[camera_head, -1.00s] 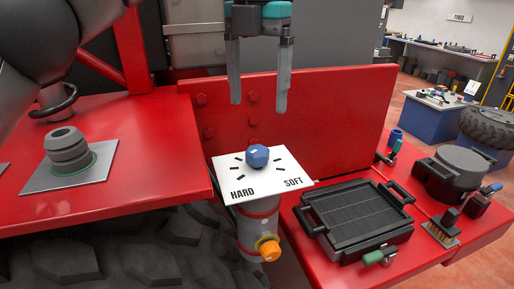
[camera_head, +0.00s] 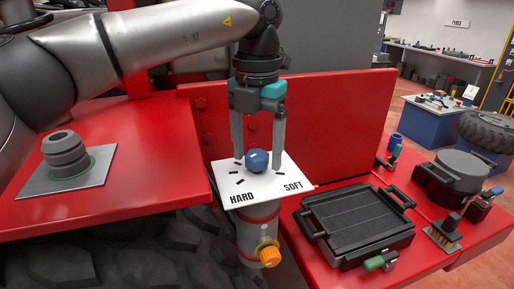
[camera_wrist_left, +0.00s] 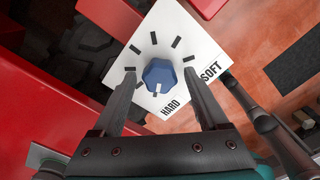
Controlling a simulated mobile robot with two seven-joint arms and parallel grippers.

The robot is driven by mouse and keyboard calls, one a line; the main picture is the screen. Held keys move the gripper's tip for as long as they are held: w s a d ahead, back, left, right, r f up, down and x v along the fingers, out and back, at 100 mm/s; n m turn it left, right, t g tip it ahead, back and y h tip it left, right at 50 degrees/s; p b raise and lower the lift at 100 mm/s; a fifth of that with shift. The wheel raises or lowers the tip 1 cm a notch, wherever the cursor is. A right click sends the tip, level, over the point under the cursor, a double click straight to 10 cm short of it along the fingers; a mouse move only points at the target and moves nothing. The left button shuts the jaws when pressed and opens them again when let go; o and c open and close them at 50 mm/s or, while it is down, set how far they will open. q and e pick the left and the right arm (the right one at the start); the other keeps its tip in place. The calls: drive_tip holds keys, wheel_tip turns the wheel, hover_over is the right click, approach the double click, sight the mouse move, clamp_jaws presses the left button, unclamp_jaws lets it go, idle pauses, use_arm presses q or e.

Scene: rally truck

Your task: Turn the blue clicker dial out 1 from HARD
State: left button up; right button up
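The blue clicker dial (camera_head: 257,160) sits on a white plate (camera_head: 240,200) marked HARD at its front left and SOFT at its right, with black tick marks around it. In the left wrist view the blue dial (camera_wrist_left: 159,76) has a white mark pointing towards the HARD end. My left gripper (camera_head: 258,160) points down over the plate, its open fingers on either side of the dial. In the left wrist view my left gripper (camera_wrist_left: 160,80) shows gaps between both fingers and the dial. My right gripper is not in view.
Below the plate is a grey cylinder with an orange knob (camera_head: 268,256). A black griddle (camera_head: 357,226) and a round black pot (camera_head: 455,172) stand on the red shelf at right. A red panel (camera_head: 340,125) rises behind the dial. A ribbed grey mount (camera_head: 65,153) is at left.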

use_arm(q)
clamp_jaws()
idle(0.4)
drive_tip(key=shift+m, duration=0.3)
drive_tip(key=m+p, duration=0.1)
drive_tip(key=m, duration=0.1)
drive_tip(key=shift+r+m, duration=0.1)
drive_tip(key=shift+m, duration=0.2)
drive_tip(key=shift+m+p, duration=0.6)
drive_tip(key=shift+m, duration=1.7)
drive_tip(key=shift+o, duration=0.8)
unclamp_jaws()
